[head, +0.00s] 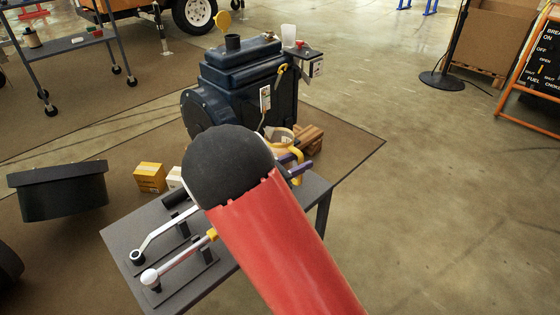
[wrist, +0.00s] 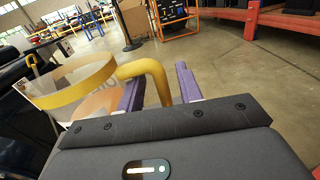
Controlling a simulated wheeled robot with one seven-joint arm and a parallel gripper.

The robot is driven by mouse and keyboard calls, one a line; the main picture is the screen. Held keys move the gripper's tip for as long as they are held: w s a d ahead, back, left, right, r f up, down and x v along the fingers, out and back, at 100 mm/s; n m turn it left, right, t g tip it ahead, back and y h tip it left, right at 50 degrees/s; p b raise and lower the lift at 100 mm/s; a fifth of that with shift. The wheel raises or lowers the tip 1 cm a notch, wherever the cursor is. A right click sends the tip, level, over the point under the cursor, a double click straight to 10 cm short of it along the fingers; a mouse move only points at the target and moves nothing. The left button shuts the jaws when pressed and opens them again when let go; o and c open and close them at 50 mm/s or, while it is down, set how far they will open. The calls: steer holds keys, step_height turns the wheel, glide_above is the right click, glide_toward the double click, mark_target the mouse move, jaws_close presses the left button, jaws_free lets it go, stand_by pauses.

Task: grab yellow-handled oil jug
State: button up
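The oil jug (head: 281,135) is a translucent container with a yellow rim and a curved yellow handle (head: 297,155). It stands past my arm at the far end of the grey table, partly hidden by the arm. In the wrist view the jug (wrist: 75,85) is at left, its handle (wrist: 150,72) curving right and down between my purple fingers. My gripper (wrist: 160,90) is open around the handle, with a visible gap to the right finger. In the head view the gripper (head: 298,165) is mostly hidden behind my arm.
A dark engine block (head: 240,80) stands behind the jug. Brown blocks (head: 310,138) are just right of it. The grey table (head: 120,235) carries two levers (head: 165,235); yellow boxes (head: 150,177) are at left. Open floor (head: 440,210) lies to the right.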

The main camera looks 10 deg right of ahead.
steer(key=shift+w+d, duration=0.2)
steer(key=shift+d, duration=0.25)
jaws_close()
steer(key=shift+r, duration=0.15)
